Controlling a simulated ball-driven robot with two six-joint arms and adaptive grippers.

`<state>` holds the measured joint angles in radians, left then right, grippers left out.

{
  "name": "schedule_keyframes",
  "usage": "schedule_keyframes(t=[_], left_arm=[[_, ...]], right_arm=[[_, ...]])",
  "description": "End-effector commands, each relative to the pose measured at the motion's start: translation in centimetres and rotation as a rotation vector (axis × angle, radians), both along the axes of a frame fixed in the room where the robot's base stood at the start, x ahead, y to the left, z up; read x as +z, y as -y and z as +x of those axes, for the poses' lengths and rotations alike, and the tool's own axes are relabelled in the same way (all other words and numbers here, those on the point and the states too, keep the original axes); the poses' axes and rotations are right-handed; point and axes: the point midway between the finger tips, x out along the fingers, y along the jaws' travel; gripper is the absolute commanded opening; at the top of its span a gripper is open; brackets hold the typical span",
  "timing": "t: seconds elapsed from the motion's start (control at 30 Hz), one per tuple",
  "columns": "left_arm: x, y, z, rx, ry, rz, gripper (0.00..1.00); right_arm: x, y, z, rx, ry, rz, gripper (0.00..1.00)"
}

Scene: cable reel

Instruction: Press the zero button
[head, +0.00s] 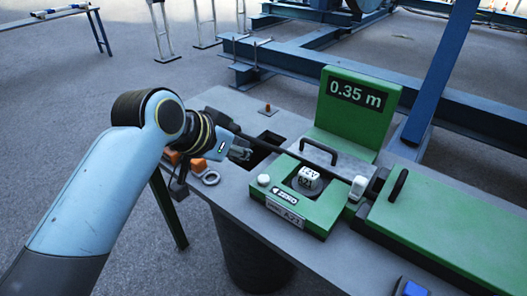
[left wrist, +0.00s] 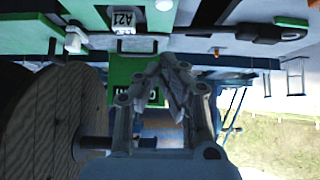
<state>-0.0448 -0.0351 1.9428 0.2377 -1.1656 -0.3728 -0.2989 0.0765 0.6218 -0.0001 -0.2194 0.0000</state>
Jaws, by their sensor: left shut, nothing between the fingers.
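The zero button is a round white button (head: 264,180) at the left corner of a green measuring unit (head: 322,213), beside a ZERO label. It also shows at the top edge of the left wrist view (left wrist: 164,5). My left gripper (head: 243,153) is shut and empty, behind and left of the button in the head view, apart from it. In the left wrist view its closed fingers (left wrist: 172,72) overlap the green display. The green display (head: 357,96) reads 0.35 m. My right gripper is not in view.
A black cable (head: 283,152) runs across the grey bench (head: 235,103) into the unit. Orange pieces and a tape roll (head: 210,178) lie at the left edge. A large reel (left wrist: 35,120) shows in the left wrist view.

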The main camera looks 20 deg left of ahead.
Motion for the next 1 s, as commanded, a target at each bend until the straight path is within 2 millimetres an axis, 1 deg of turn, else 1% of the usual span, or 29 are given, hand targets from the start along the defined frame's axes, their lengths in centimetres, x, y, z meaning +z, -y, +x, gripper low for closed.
schedule_keyframes(t=[0.03, 0.07, 0.37, 0.47, 0.57, 0.67, 0.9, 1.0], left_arm=[[0.7, 0.1, 0.1, -0.001, 0.007, -0.001, 0.0], [0.8, 0.1, 0.1, -0.001, 0.009, -0.002, 0.0], [0.5, 0.1, 0.2, -0.001, 0.009, -0.001, 0.0], [0.2, 0.2, 0.5, 0.0, 0.009, -0.002, 0.0], [-0.6, 0.5, 1.3, -0.001, 0.009, -0.002, 0.0], [-1.9, 0.9, 2.6, -0.001, 0.008, -0.002, 0.0], [-5.7, 2.2, 6.1, -0.001, 0.008, -0.002, 0.0], [-7.2, 2.5, 6.9, 0.0, 0.007, -0.001, 0.0]], right_arm=[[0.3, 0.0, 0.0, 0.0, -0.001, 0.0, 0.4], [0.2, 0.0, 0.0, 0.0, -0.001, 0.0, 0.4], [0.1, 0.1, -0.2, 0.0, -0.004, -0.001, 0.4], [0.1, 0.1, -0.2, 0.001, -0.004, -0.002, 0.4], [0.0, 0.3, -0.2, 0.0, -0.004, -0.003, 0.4], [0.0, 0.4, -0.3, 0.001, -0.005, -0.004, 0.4], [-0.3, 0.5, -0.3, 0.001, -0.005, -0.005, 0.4], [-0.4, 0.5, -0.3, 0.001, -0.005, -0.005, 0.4]])
